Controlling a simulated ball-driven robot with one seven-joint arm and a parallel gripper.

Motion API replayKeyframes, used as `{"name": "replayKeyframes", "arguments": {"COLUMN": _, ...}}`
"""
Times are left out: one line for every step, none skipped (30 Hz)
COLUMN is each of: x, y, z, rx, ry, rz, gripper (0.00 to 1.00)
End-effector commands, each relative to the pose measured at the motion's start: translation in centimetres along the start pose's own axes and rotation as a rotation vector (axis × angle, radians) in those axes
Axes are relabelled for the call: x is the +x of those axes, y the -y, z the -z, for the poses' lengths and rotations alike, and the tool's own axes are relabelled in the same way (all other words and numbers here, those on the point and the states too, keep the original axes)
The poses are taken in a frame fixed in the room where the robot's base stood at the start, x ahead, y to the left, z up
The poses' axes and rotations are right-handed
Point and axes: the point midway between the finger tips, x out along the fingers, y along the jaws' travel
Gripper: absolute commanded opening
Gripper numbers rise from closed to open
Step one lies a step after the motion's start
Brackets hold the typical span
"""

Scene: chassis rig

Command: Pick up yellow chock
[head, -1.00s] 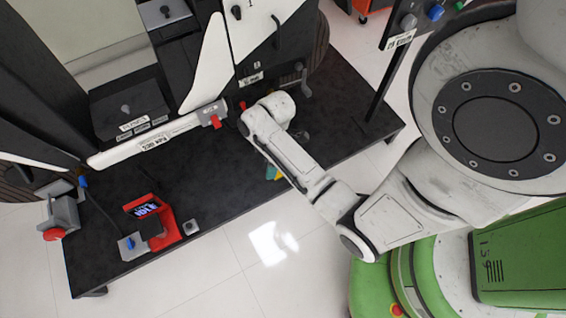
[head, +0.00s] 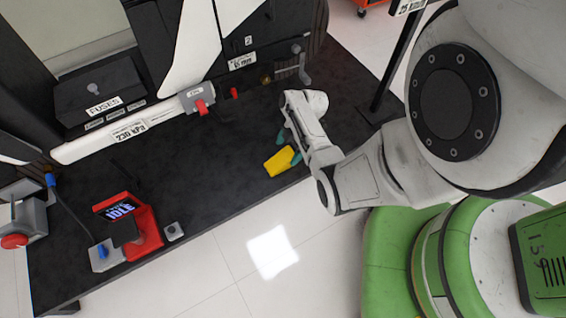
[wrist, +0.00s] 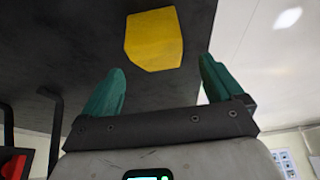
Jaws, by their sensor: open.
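The yellow chock (head: 279,161) lies on the dark bench top near its front edge in the head view. It also shows in the wrist view (wrist: 153,39), ahead of the fingertips and roughly between their lines. My gripper (head: 289,146) has green fingers and is beside the chock, to its right in the head view. In the wrist view my gripper (wrist: 160,78) is open, with a clear gap between the fingers and nothing held. The arm partly hides the fingers in the head view.
A white cylinder (head: 131,128) with a red lever lies along the bench's back. A red device reading IDLE (head: 147,228) and a small grey block (head: 173,231) sit left. A black post (head: 387,80) stands right. Bare bench top (head: 215,165) lies left of the chock.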

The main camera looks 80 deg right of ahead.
Motion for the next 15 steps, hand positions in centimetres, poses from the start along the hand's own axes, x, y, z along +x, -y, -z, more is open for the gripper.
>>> {"name": "replayKeyframes", "arguments": {"x": 0.8, "y": 0.0, "z": -0.1, "rx": 0.0, "ry": 0.0, "rz": 0.001, "gripper": 0.94}}
{"name": "replayKeyframes", "arguments": {"x": 1.0, "y": 0.0, "z": -0.1, "rx": 0.0, "ry": 0.0, "rz": 0.001, "gripper": 0.94}}
{"name": "replayKeyframes", "arguments": {"x": 1.2, "y": 0.0, "z": -0.1, "rx": 0.001, "ry": 0.0, "rz": 0.001, "gripper": 0.94}}
{"name": "replayKeyframes", "arguments": {"x": 1.3, "y": 0.0, "z": -0.1, "rx": 0.001, "ry": 0.0, "rz": 0.0, "gripper": 0.94}}
{"name": "replayKeyframes", "arguments": {"x": 1.4, "y": 0.0, "z": -0.1, "rx": 0.001, "ry": 0.001, "rz": 0.0, "gripper": 0.94}}
{"name": "replayKeyframes", "arguments": {"x": 1.7, "y": -0.1, "z": -0.1, "rx": 0.001, "ry": 0.001, "rz": 0.0, "gripper": 0.94}}
{"name": "replayKeyframes", "arguments": {"x": 2.0, "y": -0.1, "z": -0.2, "rx": 0.001, "ry": 0.001, "rz": 0.0, "gripper": 0.94}}
{"name": "replayKeyframes", "arguments": {"x": 2.4, "y": -0.1, "z": -0.2, "rx": 0.001, "ry": 0.001, "rz": 0.0, "gripper": 0.94}}
{"name": "replayKeyframes", "arguments": {"x": 2.9, "y": -0.1, "z": -0.3, "rx": 0.0, "ry": 0.001, "rz": 0.001, "gripper": 0.94}}
{"name": "replayKeyframes", "arguments": {"x": 3.4, "y": -0.1, "z": -0.4, "rx": 0.001, "ry": 0.001, "rz": 0.002, "gripper": 0.94}}
{"name": "replayKeyframes", "arguments": {"x": 3.8, "y": -0.1, "z": -0.4, "rx": 0.001, "ry": 0.001, "rz": 0.002, "gripper": 0.94}}
{"name": "replayKeyframes", "arguments": {"x": 4.3, "y": -0.1, "z": -0.5, "rx": 0.001, "ry": 0.001, "rz": 0.002, "gripper": 0.94}}
{"name": "replayKeyframes", "arguments": {"x": 4.8, "y": -0.2, "z": -0.5, "rx": 0.0, "ry": 0.001, "rz": 0.001, "gripper": 0.94}}
{"name": "replayKeyframes", "arguments": {"x": 5.2, "y": -0.2, "z": -0.5, "rx": 0.0, "ry": 0.001, "rz": 0.001, "gripper": 0.94}}
{"name": "replayKeyframes", "arguments": {"x": 5.7, "y": -0.2, "z": -0.5, "rx": 0.001, "ry": 0.001, "rz": 0.002, "gripper": 0.94}}
